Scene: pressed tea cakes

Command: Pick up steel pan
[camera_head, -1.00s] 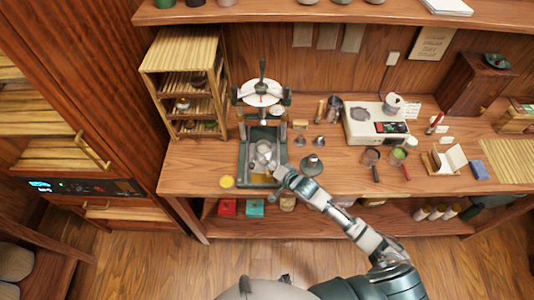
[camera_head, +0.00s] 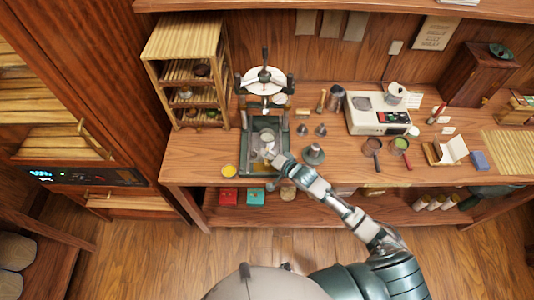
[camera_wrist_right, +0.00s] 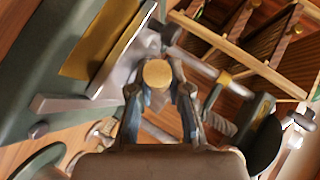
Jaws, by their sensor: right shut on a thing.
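A small silvery round thing, which I take for the steel pan (camera_head: 267,136), is over the bed of the dark green press (camera_head: 244,160). My right gripper (camera_head: 270,152) reaches in from the lower right and is at the near side of this thing. In the right wrist view, the fingers of my right gripper (camera_wrist_right: 158,95) are closed around a small cylindrical thing with a tan round end (camera_wrist_right: 158,73). It is blurred there, and I cannot tell whether it touches the press bed. My left gripper is not in view.
A yellow dish (camera_head: 229,170) lies left of the press at the front edge. A wooden shelf (camera_head: 187,75) stands behind left. A dark funnel-like stand (camera_head: 313,154) is close right of the gripper. A scale (camera_head: 378,113) and small handled pans (camera_head: 371,147) are further right.

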